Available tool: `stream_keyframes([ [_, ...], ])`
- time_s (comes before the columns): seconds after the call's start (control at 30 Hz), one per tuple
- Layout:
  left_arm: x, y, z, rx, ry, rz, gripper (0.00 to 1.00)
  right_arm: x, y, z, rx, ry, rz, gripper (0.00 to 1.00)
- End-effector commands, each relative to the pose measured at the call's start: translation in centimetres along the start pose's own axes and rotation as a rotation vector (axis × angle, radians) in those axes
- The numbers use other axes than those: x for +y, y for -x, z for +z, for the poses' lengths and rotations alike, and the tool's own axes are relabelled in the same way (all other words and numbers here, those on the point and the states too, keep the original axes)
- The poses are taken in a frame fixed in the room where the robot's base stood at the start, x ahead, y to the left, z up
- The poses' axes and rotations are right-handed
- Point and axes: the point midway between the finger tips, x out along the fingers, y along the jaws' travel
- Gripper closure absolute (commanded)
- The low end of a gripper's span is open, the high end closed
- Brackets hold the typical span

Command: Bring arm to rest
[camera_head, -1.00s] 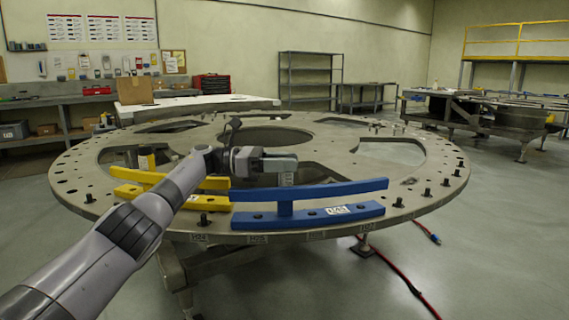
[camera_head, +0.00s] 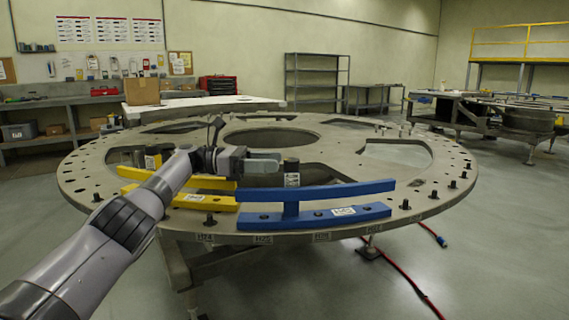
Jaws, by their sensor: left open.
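My left arm comes in from the lower left. Its gripper (camera_head: 264,163) is over the near left part of the round turret plate (camera_head: 402,219), behind the blue handle piece, and points right. It is open and I see nothing held in it. A dark cylinder with a white label (camera_head: 291,180) stands just right of the fingertips; I cannot tell whether they touch. The blue piece (camera_head: 345,189) lies on the plate's front rim. A yellow piece (camera_head: 212,202) lies to its left, partly hidden by my arm. My right gripper is out of view.
Another labelled cylinder (camera_head: 153,160) stands at the plate's left. Black pins (camera_head: 405,204) line the rim. A cardboard box (camera_head: 142,91) sits on a white table behind. A red cable (camera_head: 402,278) runs on the floor at right.

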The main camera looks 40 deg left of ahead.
Motion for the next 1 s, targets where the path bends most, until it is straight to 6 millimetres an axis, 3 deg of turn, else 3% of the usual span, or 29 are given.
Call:
stream_keyframes([
  [0.23,-0.1,1.5,0.1,0.0,-0.001,-0.002,0.36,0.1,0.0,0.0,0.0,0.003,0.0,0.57],
  [1.0,-0.1,1.6,0.0,0.0,-0.001,-0.002,0.36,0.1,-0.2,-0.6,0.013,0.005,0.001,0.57],
])
